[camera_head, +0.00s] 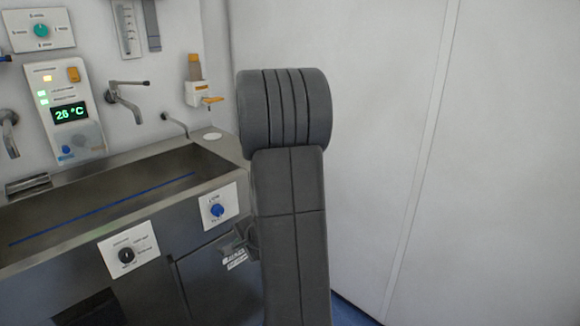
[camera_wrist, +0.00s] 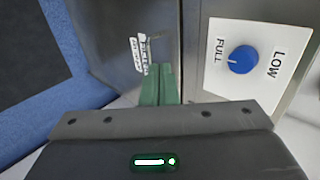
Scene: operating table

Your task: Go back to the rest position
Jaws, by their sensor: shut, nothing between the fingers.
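My gripper (camera_wrist: 160,70) shows in the wrist view as two green fingers pressed together, with nothing between them. It is in front of the steel front of the sink cabinet (camera_wrist: 120,35), close to a small white label (camera_wrist: 138,55). I cannot tell whether the fingertips touch the steel. In the head view my grey arm stands upright in the middle and hides part of the cabinet's right end. The gripper is not clearly seen there.
The steel sink (camera_head: 130,200) fills the left, with a blue knob (camera_head: 217,210) and a black knob (camera_head: 125,255) on its front. Taps (camera_head: 125,97) and a temperature panel (camera_head: 70,112) are on the wall. A plain white wall (camera_head: 390,130) is at right.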

